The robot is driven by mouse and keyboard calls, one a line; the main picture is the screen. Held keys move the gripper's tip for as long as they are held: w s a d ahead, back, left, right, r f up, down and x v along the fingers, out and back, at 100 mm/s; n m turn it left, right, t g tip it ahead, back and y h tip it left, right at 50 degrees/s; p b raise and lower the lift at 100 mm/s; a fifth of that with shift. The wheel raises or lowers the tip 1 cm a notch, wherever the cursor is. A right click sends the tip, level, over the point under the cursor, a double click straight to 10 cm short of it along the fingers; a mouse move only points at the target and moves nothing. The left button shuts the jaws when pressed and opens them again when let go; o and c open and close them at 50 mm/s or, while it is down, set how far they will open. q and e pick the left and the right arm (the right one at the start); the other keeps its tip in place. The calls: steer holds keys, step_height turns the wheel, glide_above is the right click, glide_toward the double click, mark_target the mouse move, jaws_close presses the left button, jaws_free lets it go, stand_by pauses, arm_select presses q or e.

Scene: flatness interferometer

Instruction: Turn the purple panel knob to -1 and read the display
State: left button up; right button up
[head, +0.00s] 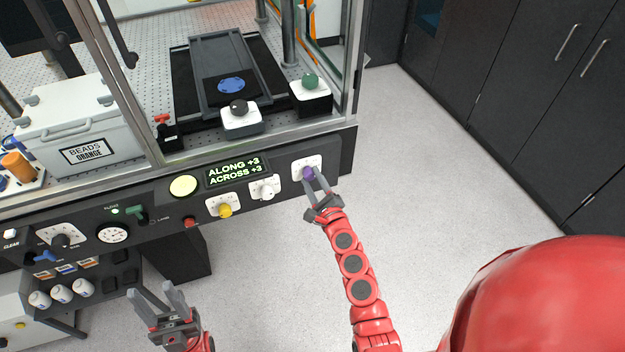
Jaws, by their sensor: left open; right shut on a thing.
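The purple panel knob (309,173) sits on a white plate at the right end of the dark front panel. My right gripper (313,186) is shut on the purple knob, with its fingers partly covering it. The pointer and scale marks of the knob are too small to read. The display (234,171) on the panel shows green text: "ALONG +3" and "ACROSS +3". My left gripper (160,298) is open and empty, low in the view, in front of the panel and apart from it.
A white knob (264,188), a yellow knob (224,209) and a red button (190,222) are on the panel left of the purple knob. Black (238,107) and green (310,81) knobs stand on the bench above. A box labelled "BEADS ORANGE" (70,125) is at left. Floor at right is clear.

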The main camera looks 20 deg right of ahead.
jaws_close()
